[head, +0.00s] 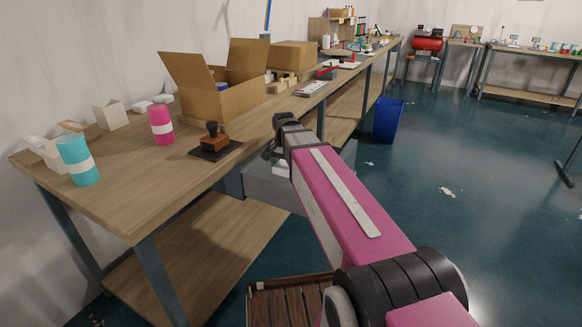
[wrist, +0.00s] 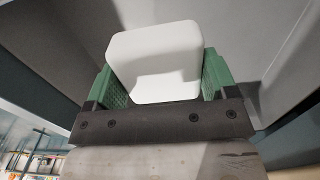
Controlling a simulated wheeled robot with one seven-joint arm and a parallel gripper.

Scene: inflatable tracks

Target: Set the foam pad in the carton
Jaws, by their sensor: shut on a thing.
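The white foam pad (wrist: 155,62) is a rounded block between the green fingers of my gripper (wrist: 158,75), which is shut on it. In the head view my wrist hangs at the front edge of the workbench, over a grey bin (head: 262,186); the fingers are mostly hidden there. A small white patch shows in the bin below my wrist, perhaps the pad. The carton (head: 205,100) is an open brown cardboard box on the bench, left of and beyond my gripper, flaps raised. Its inside is mostly hidden.
On the workbench (head: 130,200) stand a stamp on a dark pad (head: 213,142), a pink cylinder (head: 160,124), a teal cylinder (head: 77,160) and a closed cardboard box (head: 293,55). A blue bin (head: 388,120) stands on the floor. Grey walls surround my gripper in the wrist view.

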